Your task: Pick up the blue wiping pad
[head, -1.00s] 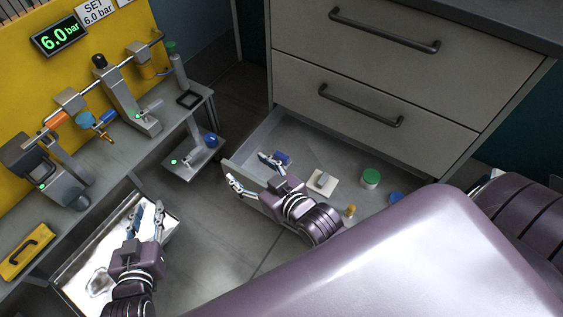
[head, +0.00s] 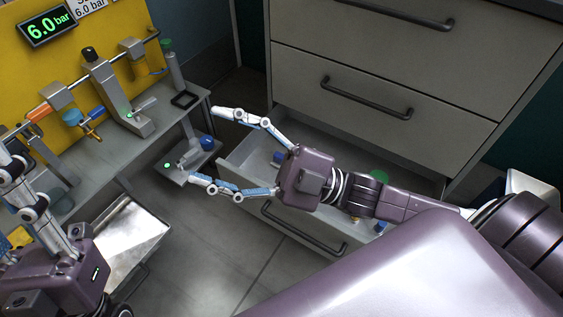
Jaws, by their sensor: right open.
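A small blue item (head: 278,157), which may be the wiping pad, lies in the open drawer (head: 240,165), partly hidden behind my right gripper. My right gripper (head: 205,145) is open and empty. Its fingers point left and are spread wide above the drawer's left end, with the tips out past the drawer wall. My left gripper (head: 22,168) is at the left edge, over the bench, with its fingers up and partly cut off. I cannot tell whether it is open or shut.
A metal tray (head: 125,240) stands low beside the bench (head: 110,150). A small stand with a blue knob (head: 207,143) sits behind my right fingertips. A green-lidded jar (head: 379,176) and another blue item (head: 381,227) are in the drawer, partly behind my arm. The floor between is clear.

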